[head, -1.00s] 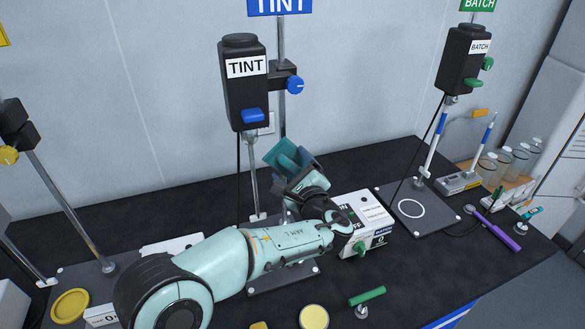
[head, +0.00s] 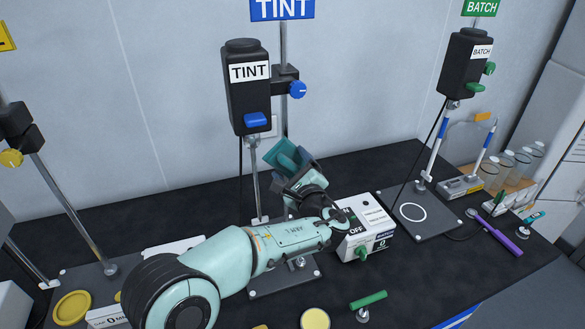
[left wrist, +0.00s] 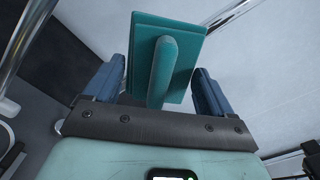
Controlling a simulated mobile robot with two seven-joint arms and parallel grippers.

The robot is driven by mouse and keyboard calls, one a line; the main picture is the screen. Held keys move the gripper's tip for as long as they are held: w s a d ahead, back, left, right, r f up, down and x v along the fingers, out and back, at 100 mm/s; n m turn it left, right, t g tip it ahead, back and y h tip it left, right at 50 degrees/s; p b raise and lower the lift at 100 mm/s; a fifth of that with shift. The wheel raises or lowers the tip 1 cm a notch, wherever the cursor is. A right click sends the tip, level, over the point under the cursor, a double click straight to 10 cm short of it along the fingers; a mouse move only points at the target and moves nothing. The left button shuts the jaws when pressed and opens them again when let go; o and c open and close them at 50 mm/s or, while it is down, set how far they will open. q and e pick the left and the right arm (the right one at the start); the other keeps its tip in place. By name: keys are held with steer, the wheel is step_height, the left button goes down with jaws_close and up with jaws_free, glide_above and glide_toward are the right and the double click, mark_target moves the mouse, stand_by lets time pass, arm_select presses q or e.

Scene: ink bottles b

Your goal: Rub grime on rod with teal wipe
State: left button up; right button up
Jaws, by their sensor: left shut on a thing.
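The teal wipe (head: 285,156) is a flat pad with a rounded grip. My left gripper (head: 301,175) is shut on it, with blue fingers on either side of the grip in the left wrist view (left wrist: 160,92). The pad is raised above the black bench, below the TINT unit. A metal rod (head: 284,112) runs down behind the TINT unit towards the wipe; contact cannot be told in the head view. In the left wrist view a shiny rod (left wrist: 22,45) stands left of the wipe, apart from it. I cannot make out grime. My right gripper is out of view.
The black TINT unit (head: 247,90) hangs above and left of the wipe. A white switch box (head: 366,228) stands close to my left forearm. The BATCH stand (head: 410,222), glass bottles (head: 520,160) and a purple tool (head: 498,236) are further right.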

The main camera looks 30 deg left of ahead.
mark_target(288, 145)
arm_select(q)
steer(key=shift+r, duration=0.1)
steer(key=shift+s+r+p, duration=0.1)
steer(key=shift+r+p, duration=1.1)
steer(key=shift+r, duration=1.15)
steer(key=shift+r+p, duration=0.6)
steer(key=shift+r, duration=0.6)
steer(key=shift+r+p, duration=0.45)
steer(key=shift+r, duration=0.6)
steer(key=shift+r+p, duration=0.35)
steer(key=shift+r, duration=0.35)
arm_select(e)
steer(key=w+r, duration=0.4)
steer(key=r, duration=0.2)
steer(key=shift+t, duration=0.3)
arm_select(q)
steer(key=shift+f, duration=0.1)
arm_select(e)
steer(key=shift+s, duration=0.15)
